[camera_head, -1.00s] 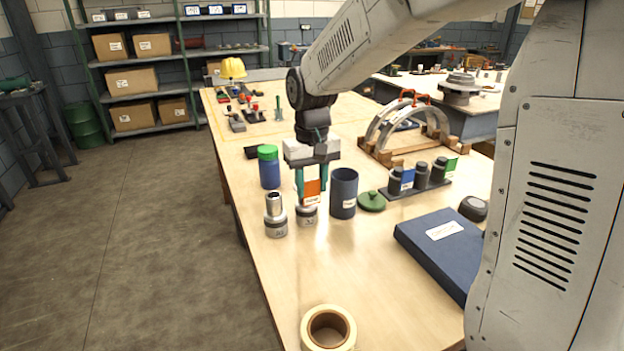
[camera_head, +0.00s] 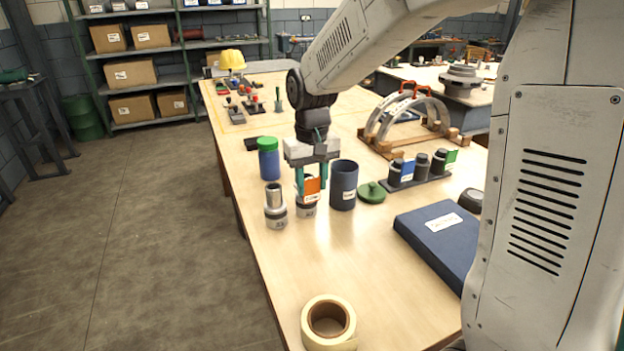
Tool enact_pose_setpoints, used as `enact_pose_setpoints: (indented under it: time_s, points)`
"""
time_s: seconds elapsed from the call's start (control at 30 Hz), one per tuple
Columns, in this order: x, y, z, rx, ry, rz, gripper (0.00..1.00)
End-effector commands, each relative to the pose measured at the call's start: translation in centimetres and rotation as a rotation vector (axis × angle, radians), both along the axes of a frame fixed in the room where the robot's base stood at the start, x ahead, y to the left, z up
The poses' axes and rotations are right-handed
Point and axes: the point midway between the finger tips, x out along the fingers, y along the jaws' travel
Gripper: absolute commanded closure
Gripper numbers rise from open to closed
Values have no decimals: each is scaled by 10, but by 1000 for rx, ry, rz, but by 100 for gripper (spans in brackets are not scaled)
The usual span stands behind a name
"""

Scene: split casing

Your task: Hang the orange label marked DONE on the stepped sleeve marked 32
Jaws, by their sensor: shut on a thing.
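My gripper (camera_head: 311,188) points down over the table with teal fingers, shut on the orange label (camera_head: 312,187). The label hangs at the front of one stepped sleeve (camera_head: 306,208), covering its upper part; I cannot tell whether it rests on the sleeve or is only held there. A second stepped metal sleeve (camera_head: 275,207) stands upright just to the left, with its narrow top bare. Both sleeves have small marks low on the body that are too small to read surely. The writing on the label is also too small to read.
A dark open cup (camera_head: 343,186) stands close right of the gripper, a blue jar with green lid (camera_head: 268,160) behind left. A green lid (camera_head: 372,193), a rack with blue and green labels (camera_head: 416,177), a blue box (camera_head: 440,243) and a tape roll (camera_head: 328,323) lie around.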

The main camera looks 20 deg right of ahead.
Motion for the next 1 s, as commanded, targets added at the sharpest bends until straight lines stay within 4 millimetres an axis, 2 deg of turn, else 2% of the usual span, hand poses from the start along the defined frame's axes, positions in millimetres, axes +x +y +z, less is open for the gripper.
enact_pose_setpoints:
  time_s: [0.6,0.93,0.97,1.0]
  points:
    - [0,0,-19,0,1,0,87]
    - [0,0,-21,0,0,0,87]
    - [0,0,-21,0,0,0,54]
    - [0,0,-21,0,0,0,43]
